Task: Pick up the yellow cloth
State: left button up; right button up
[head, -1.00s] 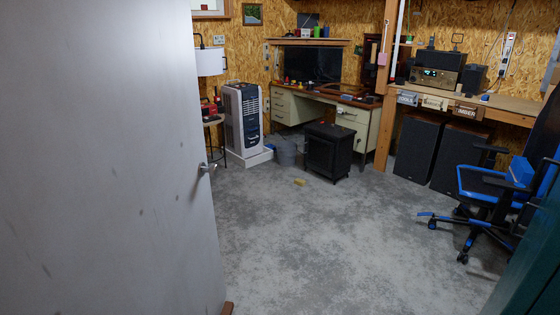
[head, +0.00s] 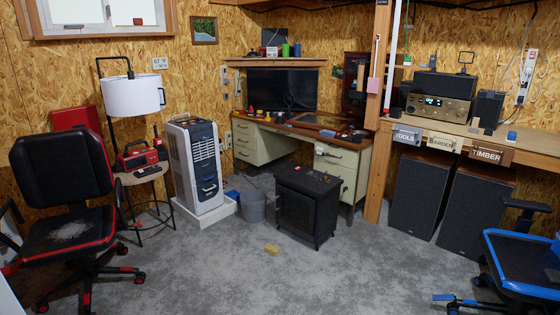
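A small yellow thing (head: 272,249) lies on the grey floor in front of the black stove. It is too small to tell whether it is a folded cloth or a block. No other yellow cloth can be made out. Neither of my grippers is in the head view.
A black stove (head: 307,205) and a grey bucket (head: 251,207) stand behind the yellow thing. A black and red chair (head: 68,188) is at left, a blue and black chair (head: 525,262) at right. A plank bench (head: 470,130) with labelled signs runs along the right wall. The middle floor is clear.

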aim_at(271, 250)
jog(key=i, duration=1.65)
jog(key=i+j+z, duration=0.1)
jog(key=i, duration=1.5)
